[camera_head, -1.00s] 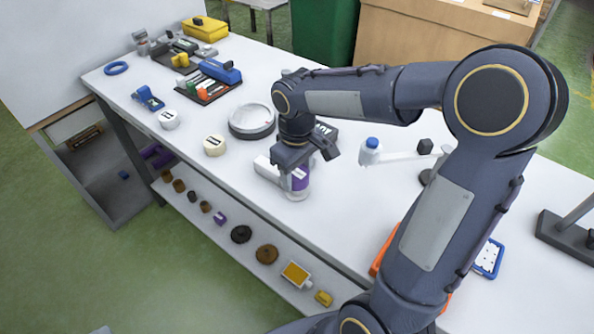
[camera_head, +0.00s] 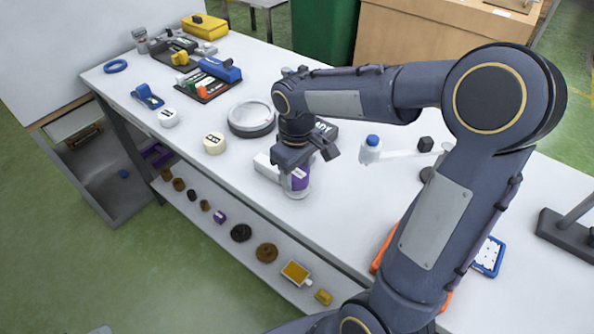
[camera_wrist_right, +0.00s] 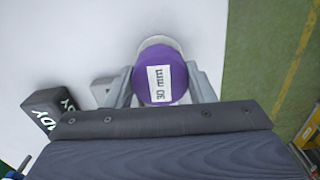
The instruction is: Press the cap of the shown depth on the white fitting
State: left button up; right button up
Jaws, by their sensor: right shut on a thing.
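My right gripper (camera_head: 297,168) is shut on a purple cap (camera_head: 299,182). In the right wrist view, the cap (camera_wrist_right: 162,76) sits between the two grey fingers (camera_wrist_right: 162,88) and bears a white label that reads 30 mm. A whitish round piece (camera_head: 298,193), which looks like the white fitting, shows just under the cap. Its pale rim (camera_wrist_right: 158,41) also shows beyond the cap in the wrist view. I cannot tell whether the cap is fully seated on it. My left gripper is not in view.
A white block (camera_head: 266,166) stands left of the cap. A dark box with white letters (camera_wrist_right: 47,113) is close by. A round grey dish (camera_head: 251,119), a cream disc (camera_head: 214,143) and a white disc (camera_head: 168,118) lie to the left. A blue-topped white piece (camera_head: 371,150) stands to the right.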

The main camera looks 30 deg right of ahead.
aim_at(297, 172)
jog(key=shift+f, duration=0.25)
dwell(0.7)
jog(key=o, duration=1)
jog(key=shift+r, duration=0.15)
notch_tip(297, 172, up, 8)
jog(key=shift+f, duration=0.25)
jog(key=s+a+f+m+t+y, duration=0.1)
jog(key=s+m+t, duration=0.1)
jog(key=s, duration=0.3)
jog(key=s+a+m+t+y, duration=0.1)
jog(key=s, duration=0.5)
jog(key=s+a+f+m+t+y, duration=0.1)
jog(key=s+a+m+t, duration=0.1)
jog(key=s, duration=0.4)
jog(key=shift+a+f+m+t+y, duration=0.1)
jog(key=shift+f+m+t+y, duration=0.2)
jog(key=shift+y, duration=0.1)
